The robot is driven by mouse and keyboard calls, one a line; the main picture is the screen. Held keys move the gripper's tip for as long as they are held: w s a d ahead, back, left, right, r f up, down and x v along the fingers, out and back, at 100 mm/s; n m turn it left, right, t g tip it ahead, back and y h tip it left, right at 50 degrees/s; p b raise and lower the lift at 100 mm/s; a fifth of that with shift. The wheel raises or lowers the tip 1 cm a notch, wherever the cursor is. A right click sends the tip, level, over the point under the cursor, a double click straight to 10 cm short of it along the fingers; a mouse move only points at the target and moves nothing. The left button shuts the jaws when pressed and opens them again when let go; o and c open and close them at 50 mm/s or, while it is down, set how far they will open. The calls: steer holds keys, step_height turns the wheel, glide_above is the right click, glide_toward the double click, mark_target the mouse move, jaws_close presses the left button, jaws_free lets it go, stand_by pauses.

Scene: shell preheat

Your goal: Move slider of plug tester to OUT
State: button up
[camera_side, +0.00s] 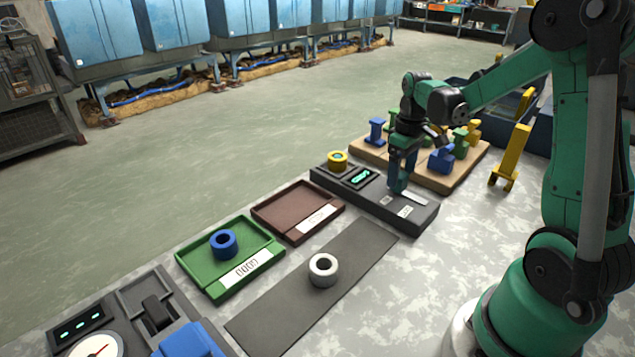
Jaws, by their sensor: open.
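The plug tester appears to be the long dark grey box (425,213) in the middle right of the side view. It has a lit green display (361,177) and small white labels (405,211) too small to read. A yellow ring (337,160) sits at its far left end. My gripper (398,187) points down over the box's right half, close to a pale slot (414,198) in its top. My gripper is open. The slider is hidden or cannot be told apart from the fingers, so its position and any contact are unclear.
A wooden board (463,177) with blue, green and yellow parts stands just behind my gripper. A gauge device (60,334) stands front left.

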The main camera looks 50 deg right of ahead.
steer(key=shift+f, duration=0.9)
jaws_close()
stand_by(0.8)
